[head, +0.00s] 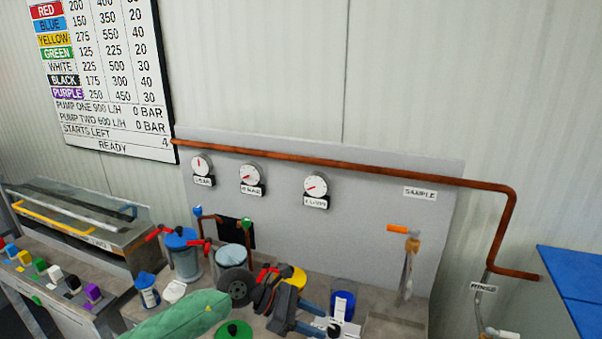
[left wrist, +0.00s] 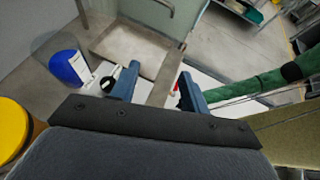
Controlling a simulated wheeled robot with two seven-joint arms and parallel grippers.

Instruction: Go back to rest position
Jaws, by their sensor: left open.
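My left gripper (head: 318,318) is at the bottom middle of the head view, over the bench in front of the gauge panel (head: 375,215). Its two blue fingers stand apart. In the left wrist view the fingers (left wrist: 158,86) are also apart, with nothing held between them. A blue-topped container (left wrist: 70,67) stands to the left of the fingers there; a blue container (head: 343,305) is close right of the gripper in the head view. A green sleeve (head: 180,318) of mine comes in from the left. My right gripper is in neither view.
Blue-lidded (head: 181,238) and grey-lidded (head: 231,256) vessels, red-handled valves and a yellow disc (head: 294,276) crowd the bench behind the gripper. A copper pipe (head: 340,163) crosses the panel. An orange-handled tap (head: 404,230) stands right. Coloured blocks (head: 55,273) line the left console.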

